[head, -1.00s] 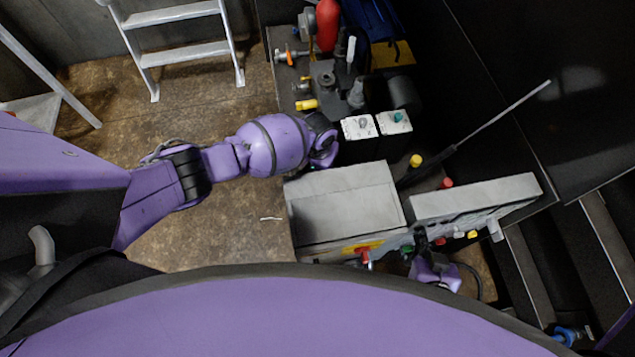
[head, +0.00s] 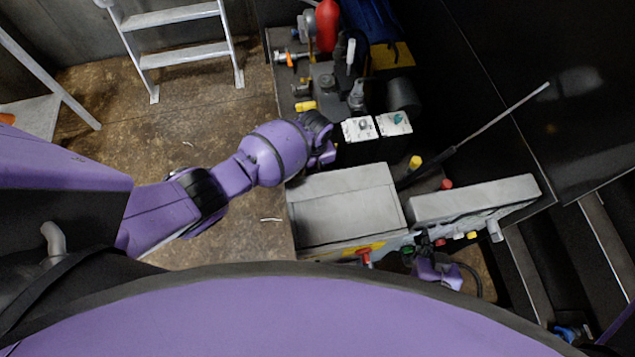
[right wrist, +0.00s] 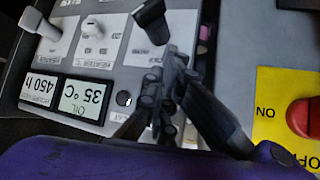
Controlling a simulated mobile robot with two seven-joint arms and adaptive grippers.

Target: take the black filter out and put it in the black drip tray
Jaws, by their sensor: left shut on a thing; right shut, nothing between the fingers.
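My left gripper (head: 325,137) is beside the upper left corner of the grey box, near the black unit with white-topped blocks. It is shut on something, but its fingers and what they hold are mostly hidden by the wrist. A dark round body (head: 403,94) stands behind the white-topped blocks; I cannot tell whether it is the filter. I cannot make out the drip tray with certainty among the dark parts. My right gripper (right wrist: 172,65) is shut and empty in front of the control panel (right wrist: 110,40), close to a black knob (right wrist: 150,18). It also shows in the head view (head: 420,262).
A grey box (head: 345,210) and a sloped panel with buttons (head: 475,200) stand in the middle. A red cylinder (head: 327,25) and a yellow part (head: 305,106) are at the back. A red button on a yellow plate (right wrist: 270,120) is near the right gripper. Floor lies open at left.

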